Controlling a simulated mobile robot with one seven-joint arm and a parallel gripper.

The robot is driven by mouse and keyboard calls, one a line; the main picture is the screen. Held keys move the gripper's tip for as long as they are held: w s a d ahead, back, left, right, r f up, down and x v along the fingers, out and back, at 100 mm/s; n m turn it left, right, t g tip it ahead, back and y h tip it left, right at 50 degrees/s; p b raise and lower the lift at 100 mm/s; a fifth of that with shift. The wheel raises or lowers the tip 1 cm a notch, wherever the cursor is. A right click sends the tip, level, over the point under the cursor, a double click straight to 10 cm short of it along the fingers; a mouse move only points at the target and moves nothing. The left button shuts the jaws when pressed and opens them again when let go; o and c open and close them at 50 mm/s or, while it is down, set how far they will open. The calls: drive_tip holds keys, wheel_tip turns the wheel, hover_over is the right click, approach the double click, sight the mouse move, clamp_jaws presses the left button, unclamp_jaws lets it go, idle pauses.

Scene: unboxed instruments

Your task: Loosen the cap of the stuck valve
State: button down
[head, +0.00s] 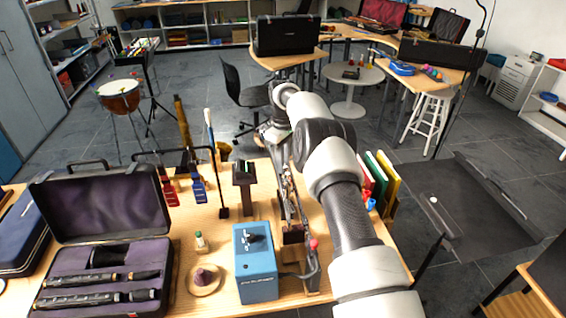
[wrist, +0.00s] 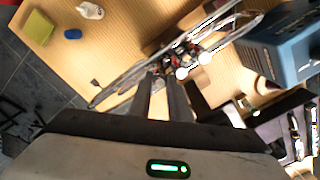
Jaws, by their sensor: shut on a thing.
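A silvery brass instrument (wrist: 222,40) lies across the wrist view, with a valve cluster and pale round caps (wrist: 182,73) near its middle. In the head view, the instrument (head: 288,200) shows on the bench left of my arm, partly hidden. My gripper (wrist: 163,78) has its dark fingers at the near side of the valve cluster. It is shut on a valve cap there, though the fingers hide most of the contact. I cannot tell how far the cap is turned. In the head view my arm hides the fingertips.
A blue box with a knob (head: 256,265) stands close beside the instrument; it also shows in the wrist view (wrist: 290,45). An open case (head: 105,235) with dark instrument pieces lies at left.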

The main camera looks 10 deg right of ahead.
idle(0.3)
drive_tip(key=c, duration=1.6)
unclamp_jaws()
drive_tip(key=shift+c, duration=0.2)
